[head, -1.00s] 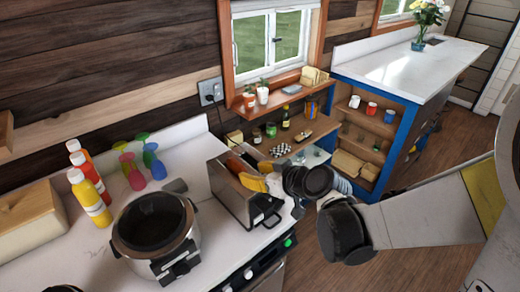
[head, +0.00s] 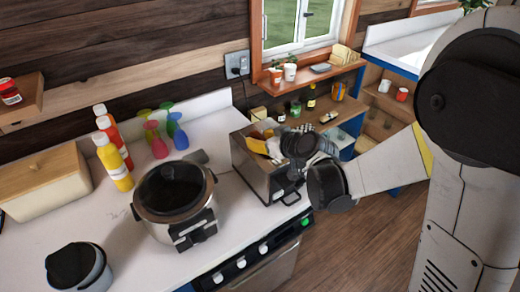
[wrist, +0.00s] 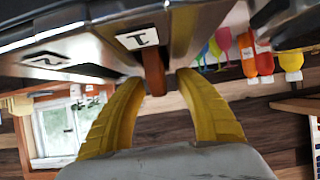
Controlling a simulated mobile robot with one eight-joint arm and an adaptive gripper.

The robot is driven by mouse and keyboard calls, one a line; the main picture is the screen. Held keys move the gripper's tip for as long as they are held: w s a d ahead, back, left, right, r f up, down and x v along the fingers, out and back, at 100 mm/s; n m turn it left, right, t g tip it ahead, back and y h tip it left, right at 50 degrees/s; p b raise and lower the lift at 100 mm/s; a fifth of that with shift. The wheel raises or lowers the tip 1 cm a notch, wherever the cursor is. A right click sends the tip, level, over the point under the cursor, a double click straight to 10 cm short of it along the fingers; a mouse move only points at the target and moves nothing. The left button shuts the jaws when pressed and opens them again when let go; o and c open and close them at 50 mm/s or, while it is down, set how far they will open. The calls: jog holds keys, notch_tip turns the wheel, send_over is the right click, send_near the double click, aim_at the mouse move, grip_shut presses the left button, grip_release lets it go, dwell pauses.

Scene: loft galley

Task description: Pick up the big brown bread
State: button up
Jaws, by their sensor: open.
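The metal toaster (head: 258,172) stands on the white counter in the head view. My gripper (head: 264,148) is at the toaster's top, its yellow fingers partly hidden by the wrist. In the wrist view, the picture is upside down and the toaster (wrist: 75,38), with labels 1 and 2, fills the top. A narrow brown piece, seemingly the bread seen edge-on (wrist: 154,72), sticks out of it. My open gripper (wrist: 160,84) has one finger on each side of this piece, with gaps showing. Most of the bread is hidden in the toaster.
A pot (head: 174,192) stands left of the toaster. Sauce bottles (head: 114,162) and coloured glasses (head: 160,147) stand behind it. A bread box (head: 45,185) and a dark-lidded container (head: 78,268) are farther left. A shelf (head: 325,72) with pots is under the window.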

jog(key=shift+c, duration=0.5)
grip_shut()
